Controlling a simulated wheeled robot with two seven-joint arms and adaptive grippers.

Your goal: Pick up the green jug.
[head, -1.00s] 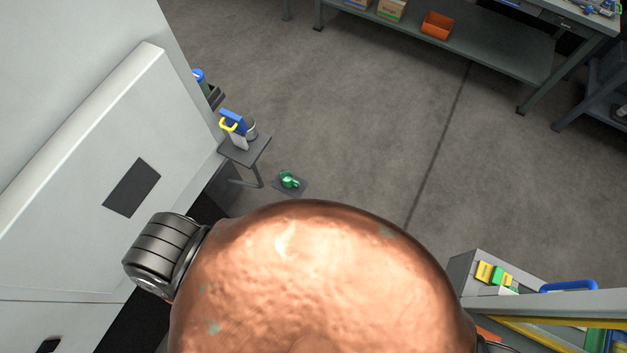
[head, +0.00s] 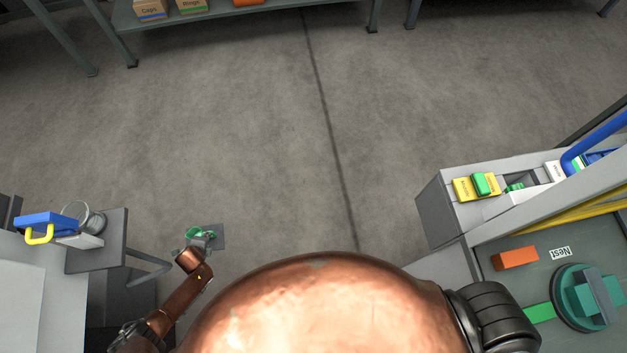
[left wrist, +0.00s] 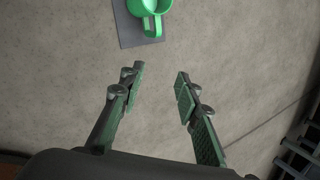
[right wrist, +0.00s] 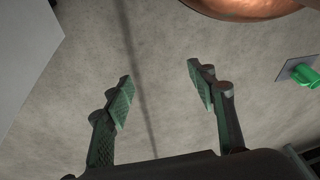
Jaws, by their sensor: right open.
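The green jug (left wrist: 147,11) stands on a dark square plate (left wrist: 133,36) on the floor, cut by the top edge of the left wrist view. Its handle points towards my left gripper (left wrist: 160,75), which is open and empty, short of the jug. In the head view the jug (head: 193,233) is partly hidden by the end of my left arm. My right gripper (right wrist: 160,73) is open and empty over bare floor. The right wrist view also shows the jug (right wrist: 306,77) at its right edge. My right gripper is hidden in the head view.
A small side stand (head: 110,246) with a metal cup (head: 92,218) and a blue item with a yellow handle (head: 40,236) is left of the jug. A machine bench (head: 500,285) stands at right. A shelf (head: 215,15) is at the back. The middle floor is clear.

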